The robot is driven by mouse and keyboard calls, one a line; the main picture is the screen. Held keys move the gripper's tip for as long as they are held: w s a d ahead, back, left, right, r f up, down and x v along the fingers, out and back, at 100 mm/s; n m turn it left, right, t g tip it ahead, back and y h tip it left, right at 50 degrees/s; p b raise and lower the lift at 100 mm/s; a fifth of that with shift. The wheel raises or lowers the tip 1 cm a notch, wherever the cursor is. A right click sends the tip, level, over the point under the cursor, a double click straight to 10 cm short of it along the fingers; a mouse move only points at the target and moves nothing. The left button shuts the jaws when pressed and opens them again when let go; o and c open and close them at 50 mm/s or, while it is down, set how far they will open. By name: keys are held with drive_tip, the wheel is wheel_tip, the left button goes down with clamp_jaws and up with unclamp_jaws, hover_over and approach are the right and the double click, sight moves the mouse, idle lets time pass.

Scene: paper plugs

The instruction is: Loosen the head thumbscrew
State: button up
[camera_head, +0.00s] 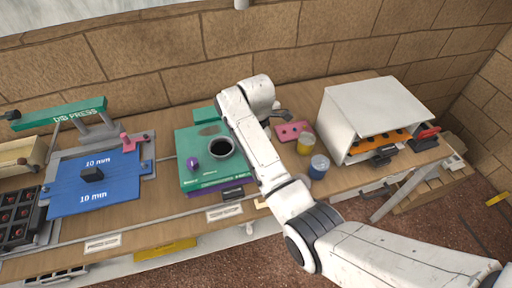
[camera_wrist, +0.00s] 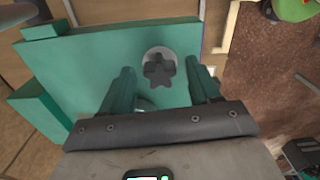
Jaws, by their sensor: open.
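A dark star-shaped knob, which looks like the head thumbscrew (camera_wrist: 159,72), sits on a round grey disc on a teal surface in the wrist view. My gripper (camera_wrist: 161,67) is open, with one teal finger left of the knob and one right of it. Both fingers look apart from the knob; the height of the fingertips over it is hard to tell. The star knob and fingertips cannot be made out there.
A blue plate (camera_head: 70,194) and a green press arm (camera_head: 60,115) are at the left. A brick wall closes the back.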

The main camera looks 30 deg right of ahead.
drive_tip(key=shift+r, duration=0.15)
drive_tip(key=shift+r, duration=1.9)
drive_tip(key=m, duration=1.2)
drive_tip(key=shift+f, duration=0.1)
drive_tip(key=shift+f+b, duration=0.6)
drive_tip(key=shift+f, duration=1.4)
